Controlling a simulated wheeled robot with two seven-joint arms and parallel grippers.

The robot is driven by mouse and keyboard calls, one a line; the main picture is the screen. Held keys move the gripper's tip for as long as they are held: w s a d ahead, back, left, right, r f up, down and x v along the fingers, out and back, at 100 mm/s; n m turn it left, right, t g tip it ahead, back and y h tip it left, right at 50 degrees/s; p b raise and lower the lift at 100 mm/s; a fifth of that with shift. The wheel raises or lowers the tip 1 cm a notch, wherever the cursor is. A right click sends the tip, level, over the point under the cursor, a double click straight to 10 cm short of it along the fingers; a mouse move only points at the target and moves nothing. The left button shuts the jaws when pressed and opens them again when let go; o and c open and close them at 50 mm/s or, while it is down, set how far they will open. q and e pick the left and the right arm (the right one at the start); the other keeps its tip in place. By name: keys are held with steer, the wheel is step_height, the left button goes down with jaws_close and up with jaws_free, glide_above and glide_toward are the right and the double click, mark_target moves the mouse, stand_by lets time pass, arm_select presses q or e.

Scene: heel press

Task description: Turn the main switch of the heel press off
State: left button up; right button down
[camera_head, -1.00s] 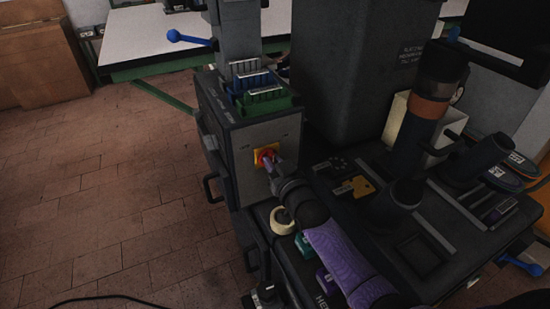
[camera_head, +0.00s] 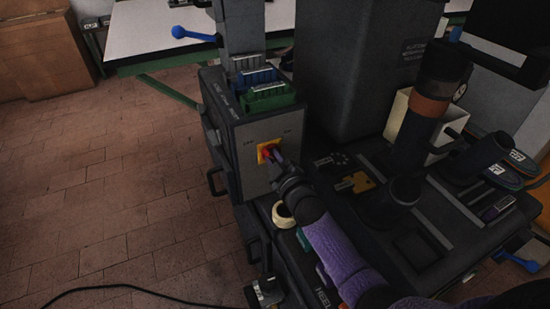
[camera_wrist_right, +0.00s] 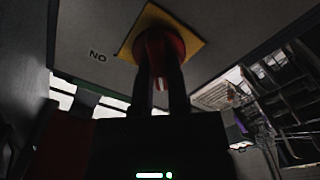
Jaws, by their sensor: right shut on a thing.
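The main switch (camera_head: 264,151) is a red rotary knob on a yellow square plate, on the grey front panel of the heel press (camera_head: 250,183). In the right wrist view the red knob (camera_wrist_right: 159,45) stands in front of the yellow plate (camera_wrist_right: 190,39). My right gripper (camera_head: 274,157) is at the knob, its two dark fingers shut on it from either side. The fingers hide much of the knob, so its exact angle is hard to tell. My left gripper is not in view.
Green and blue bins (camera_head: 268,98) sit on top of the press housing. A blue ball-ended lever (camera_head: 181,32) sticks out at the upper left. A roll of tape (camera_head: 283,216) lies below the switch. Open brick floor (camera_head: 110,200) lies to the left.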

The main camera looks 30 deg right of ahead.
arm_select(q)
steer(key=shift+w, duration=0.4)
arm_select(e)
steer(key=shift+n, duration=0.4)
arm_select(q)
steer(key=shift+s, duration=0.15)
arm_select(e)
steer(key=c, duration=0.6)
jaws_free()
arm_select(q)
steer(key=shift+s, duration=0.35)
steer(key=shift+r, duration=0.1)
arm_select(e)
steer(key=shift+s, duration=0.1)
arm_select(q)
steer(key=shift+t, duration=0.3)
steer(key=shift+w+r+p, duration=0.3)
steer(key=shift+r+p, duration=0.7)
steer(key=shift+p, duration=0.1)
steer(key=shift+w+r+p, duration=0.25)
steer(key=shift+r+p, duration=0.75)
steer(key=shift+p, duration=0.1)
arm_select(e)
steer(key=shift+s+a+f, duration=0.1)
steer(key=shift+s+a, duration=0.1)
steer(key=shift+s, duration=2.3)
steer(key=shift+s+a, duration=0.15)
steer(key=shift+s, duration=2.3)
